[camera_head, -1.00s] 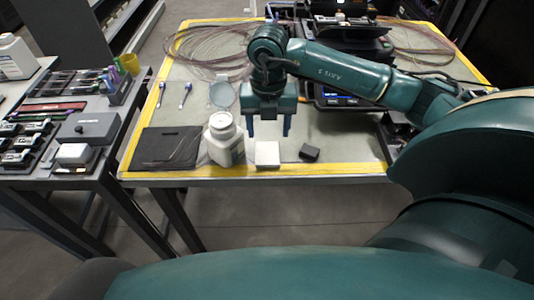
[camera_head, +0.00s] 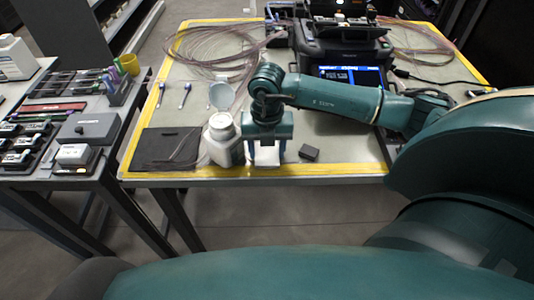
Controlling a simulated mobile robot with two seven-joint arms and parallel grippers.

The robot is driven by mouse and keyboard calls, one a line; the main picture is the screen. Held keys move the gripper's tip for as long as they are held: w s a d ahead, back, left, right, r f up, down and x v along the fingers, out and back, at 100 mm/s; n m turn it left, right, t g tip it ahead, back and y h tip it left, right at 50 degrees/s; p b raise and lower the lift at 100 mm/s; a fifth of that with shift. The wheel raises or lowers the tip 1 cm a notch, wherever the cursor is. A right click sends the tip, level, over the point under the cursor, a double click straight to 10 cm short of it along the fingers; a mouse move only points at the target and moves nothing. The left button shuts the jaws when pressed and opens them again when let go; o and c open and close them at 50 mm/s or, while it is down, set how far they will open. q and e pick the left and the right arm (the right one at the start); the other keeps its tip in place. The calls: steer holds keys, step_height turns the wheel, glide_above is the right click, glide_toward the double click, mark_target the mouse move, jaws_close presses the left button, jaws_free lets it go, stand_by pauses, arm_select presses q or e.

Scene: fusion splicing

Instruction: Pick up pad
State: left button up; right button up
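A small white block-like pad (camera_head: 267,157) lies near the front edge of the table, between a white bottle and a small black block. My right gripper (camera_head: 266,155) points down over it, with one blue finger on each side of the pad. The fingers look spread about as wide as before, so the gripper appears open around the pad. Whether they touch its sides is too small to tell. The gripper hides the back of the pad. My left gripper is not in view.
The white bottle (camera_head: 223,140) stands close left of the gripper. The small black block (camera_head: 309,153) lies to the right. A black mat (camera_head: 165,149) lies at the table's front left. The splicer (camera_head: 345,50) and coiled fibres (camera_head: 205,48) are farther back.

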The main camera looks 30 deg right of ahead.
mark_target(267, 153)
steer(key=shift+c, duration=0.8)
steer(key=shift+r, duration=0.15)
step_height(267, 153, up, 10)
steer(key=shift+o, duration=0.6)
steer(key=shift+c, duration=0.5)
